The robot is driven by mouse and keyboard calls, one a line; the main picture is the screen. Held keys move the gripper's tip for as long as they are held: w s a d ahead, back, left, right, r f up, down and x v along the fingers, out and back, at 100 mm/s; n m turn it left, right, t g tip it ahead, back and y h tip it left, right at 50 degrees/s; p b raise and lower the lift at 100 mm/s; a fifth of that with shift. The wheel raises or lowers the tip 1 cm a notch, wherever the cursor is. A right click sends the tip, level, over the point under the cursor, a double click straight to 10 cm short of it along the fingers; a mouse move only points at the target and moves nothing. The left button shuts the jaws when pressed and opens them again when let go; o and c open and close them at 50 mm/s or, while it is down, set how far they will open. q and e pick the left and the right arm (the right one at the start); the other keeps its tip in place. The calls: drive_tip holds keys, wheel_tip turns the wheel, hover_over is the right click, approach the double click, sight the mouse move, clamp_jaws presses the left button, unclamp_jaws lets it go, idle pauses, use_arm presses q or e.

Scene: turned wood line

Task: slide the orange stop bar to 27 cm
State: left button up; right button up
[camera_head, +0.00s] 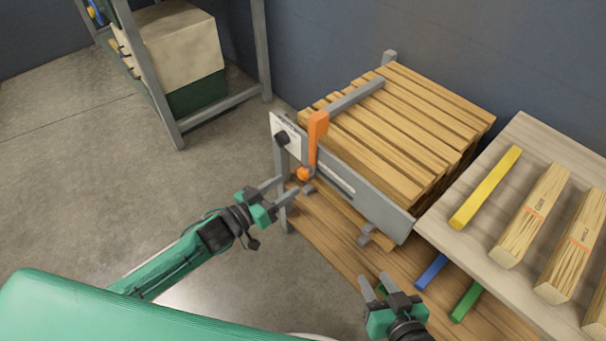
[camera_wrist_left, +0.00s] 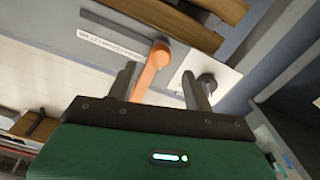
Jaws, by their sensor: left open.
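The orange stop bar (camera_head: 316,140) stands upright at the left part of a grey rail (camera_head: 365,195) on the front of the wood rack, with a rounded orange end at its foot. In the left wrist view the orange bar (camera_wrist_left: 150,70) lies between the fingers' directions, close beyond the fingertips. My left gripper (camera_head: 288,190) is open and empty just in front of the bar's lower end; contact cannot be told. A pale scale strip (camera_wrist_left: 112,42) runs along the rail; its figures are unreadable. My right gripper (camera_head: 373,284) is open and empty at the lower middle.
Several wooden slats (camera_head: 400,120) lie behind the rail. A black knob (camera_head: 282,138) sits on a white plate left of the bar. At right, a pale table (camera_head: 455,205) holds a yellow bar (camera_head: 487,187) and marked wood blocks. Blue and green bars lie below.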

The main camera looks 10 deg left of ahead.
sight(300, 176)
use_arm(q)
drive_tip(key=shift+b+x, duration=0.45)
drive_tip(key=shift+x, duration=3.15)
use_arm(e)
drive_tip(key=shift+a+r+t+y, duration=0.25)
drive_tip(key=shift+a+t+y, duration=0.25)
drive_tip(key=shift+a+t, duration=0.25)
